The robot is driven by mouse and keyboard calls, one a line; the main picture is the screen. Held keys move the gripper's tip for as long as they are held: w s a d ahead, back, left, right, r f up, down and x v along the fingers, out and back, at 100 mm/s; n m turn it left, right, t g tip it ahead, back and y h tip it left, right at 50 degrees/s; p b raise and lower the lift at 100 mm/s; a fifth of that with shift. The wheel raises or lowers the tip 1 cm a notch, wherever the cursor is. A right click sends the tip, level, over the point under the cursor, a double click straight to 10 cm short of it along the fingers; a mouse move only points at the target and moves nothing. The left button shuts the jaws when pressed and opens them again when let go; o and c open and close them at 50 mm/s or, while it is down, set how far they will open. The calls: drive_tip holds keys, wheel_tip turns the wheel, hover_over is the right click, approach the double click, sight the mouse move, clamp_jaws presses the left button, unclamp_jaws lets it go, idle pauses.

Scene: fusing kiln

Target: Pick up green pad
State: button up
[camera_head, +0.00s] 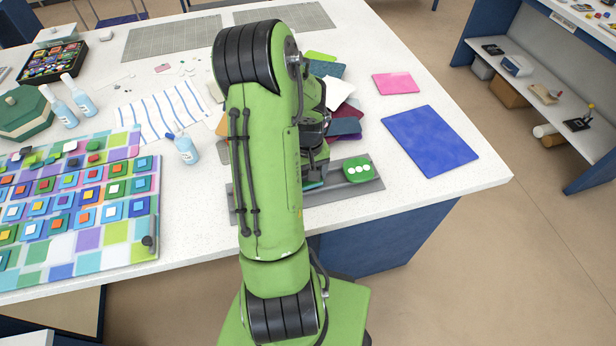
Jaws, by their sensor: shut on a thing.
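My gripper (311,168) is mostly hidden behind my green arm. Its dark lower part points down over a grey tray (252,207) near the table's front edge. It is shut on a thin teal-green pad (313,185), of which only a small edge shows at the fingertips. I cannot tell whether that pad touches the tray.
Coloured sheets (346,112) lie piled just behind my gripper. A pink sheet (396,83) and a blue sheet (430,140) lie to the right, with bare white table around them. A tiled colourful panel (90,240) and small bottles (185,149) stand to the left.

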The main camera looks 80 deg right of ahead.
wheel_tip(320, 180, up, 10)
drive_tip(key=shift+r+p, duration=0.1)
drive_tip(key=shift+p, duration=0.5)
